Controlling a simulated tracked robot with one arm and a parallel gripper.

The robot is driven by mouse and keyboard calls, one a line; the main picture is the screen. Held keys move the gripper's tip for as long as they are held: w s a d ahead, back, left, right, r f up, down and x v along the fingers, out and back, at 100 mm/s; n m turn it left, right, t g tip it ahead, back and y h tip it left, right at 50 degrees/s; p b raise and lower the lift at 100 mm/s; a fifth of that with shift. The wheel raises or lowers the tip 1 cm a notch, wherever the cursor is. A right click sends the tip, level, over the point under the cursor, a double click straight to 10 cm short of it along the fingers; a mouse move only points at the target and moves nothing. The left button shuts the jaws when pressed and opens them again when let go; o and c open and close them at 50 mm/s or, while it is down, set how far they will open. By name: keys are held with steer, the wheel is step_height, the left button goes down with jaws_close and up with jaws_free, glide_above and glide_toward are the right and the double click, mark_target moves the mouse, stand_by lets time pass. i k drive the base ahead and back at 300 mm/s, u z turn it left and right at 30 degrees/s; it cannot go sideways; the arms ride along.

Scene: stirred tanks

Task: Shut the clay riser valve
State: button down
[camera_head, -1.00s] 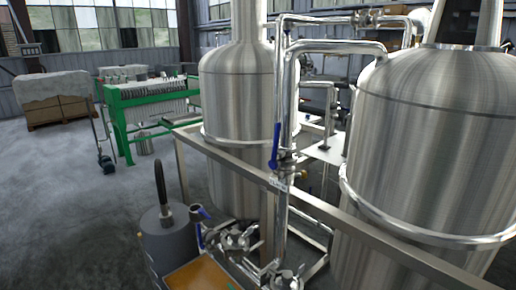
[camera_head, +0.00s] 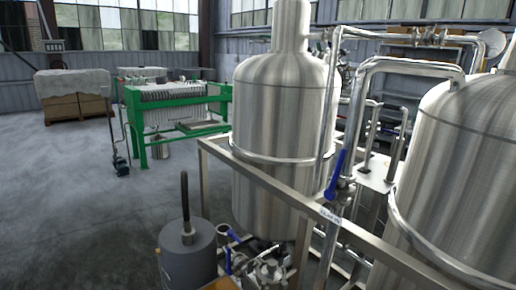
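A valve with a blue lever (camera_head: 335,175) sits on a vertical steel riser pipe (camera_head: 356,110) between two stirred tanks. The lever points up, roughly along the pipe, leaning a little. A small white label (camera_head: 330,217) is on the frame rail just below it; its text is too small to read, so I cannot confirm this is the clay riser valve. My gripper is not in view, and nothing touches the upper lever.
A grey cylinder (camera_head: 188,258) with a black curved hose stands in front at lower left. A green filter press (camera_head: 170,105) and a covered pallet (camera_head: 75,95) are farther back. Open floor lies left.

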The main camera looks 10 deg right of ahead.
mark_target(337, 172)
steer(key=u, duration=0.05)
steer(key=i, duration=1.1)
steer(key=z, duration=0.35)
